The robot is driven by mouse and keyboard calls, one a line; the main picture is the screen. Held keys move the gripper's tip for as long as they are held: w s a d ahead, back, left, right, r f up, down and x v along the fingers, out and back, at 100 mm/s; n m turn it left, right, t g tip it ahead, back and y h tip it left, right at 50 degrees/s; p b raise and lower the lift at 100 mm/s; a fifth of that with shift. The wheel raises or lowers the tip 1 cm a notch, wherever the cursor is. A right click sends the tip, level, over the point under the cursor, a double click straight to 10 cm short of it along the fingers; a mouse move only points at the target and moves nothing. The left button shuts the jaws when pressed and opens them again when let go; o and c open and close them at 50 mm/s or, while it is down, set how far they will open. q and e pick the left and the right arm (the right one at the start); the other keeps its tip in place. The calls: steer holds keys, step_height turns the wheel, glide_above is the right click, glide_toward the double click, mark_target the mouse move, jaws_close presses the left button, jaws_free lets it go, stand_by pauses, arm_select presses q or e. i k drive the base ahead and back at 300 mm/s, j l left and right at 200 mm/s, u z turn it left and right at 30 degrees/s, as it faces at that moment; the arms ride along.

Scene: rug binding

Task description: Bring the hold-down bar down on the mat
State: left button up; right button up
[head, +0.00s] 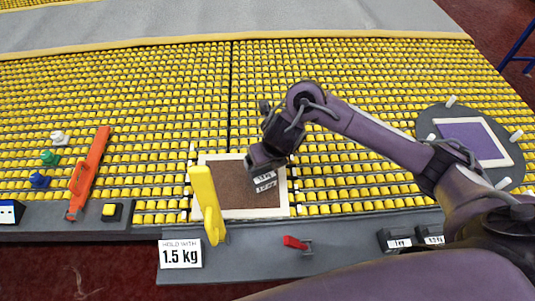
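The brown mat (222,187) with a cream border lies flat on the yellow rollers at centre. A yellow bar (207,203), which looks like the hold-down bar, stands raised at the mat's front left corner. My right gripper (267,164) reaches in from the right over the mat's right half, pointing down. My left gripper is out of view.
A sign reading "HOLD WITH 1.5 kg" (181,254) is on the front ledge. A red lever (296,243) and labelled dark weights (396,241) are to its right. An orange bar (89,170) and coloured knobs (49,157) are left. A round board with a purple mat (470,139) is right.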

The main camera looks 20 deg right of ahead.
mark_target(201, 177)
steer(key=k, duration=1.5)
